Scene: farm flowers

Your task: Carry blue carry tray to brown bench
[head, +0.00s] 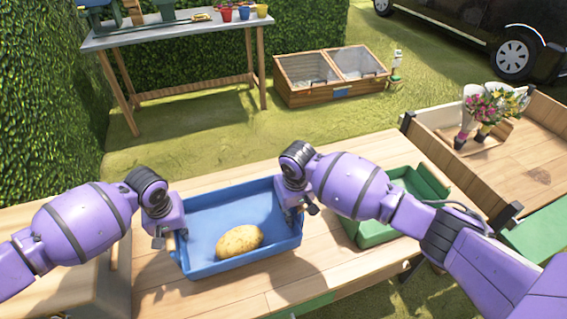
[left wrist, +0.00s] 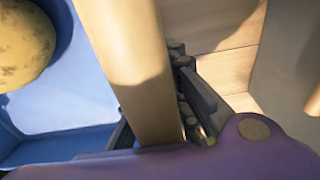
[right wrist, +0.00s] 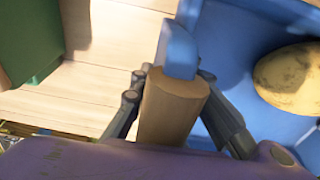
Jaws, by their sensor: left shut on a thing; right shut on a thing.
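The blue carry tray (head: 222,200) is over the wooden table in the middle of the head view, with a potato (head: 239,242) lying in it. My left gripper (head: 163,238) is shut on the tray's left wooden handle (left wrist: 130,65). My right gripper (head: 303,208) is shut on the right wooden handle (right wrist: 170,105). The potato also shows in both wrist views, in the left wrist view (left wrist: 22,42) and the right wrist view (right wrist: 290,78). I cannot tell whether the tray touches the tabletop. Which surface is the brown bench is unclear.
The light wooden table (head: 290,292) has a green tray (head: 418,186) right of the blue one. A grey-topped workbench (head: 180,33) with pots stands at the back left. A wooden cold frame (head: 330,75) is behind on the grass. A wooden cart (head: 520,165) with flowers stands at right.

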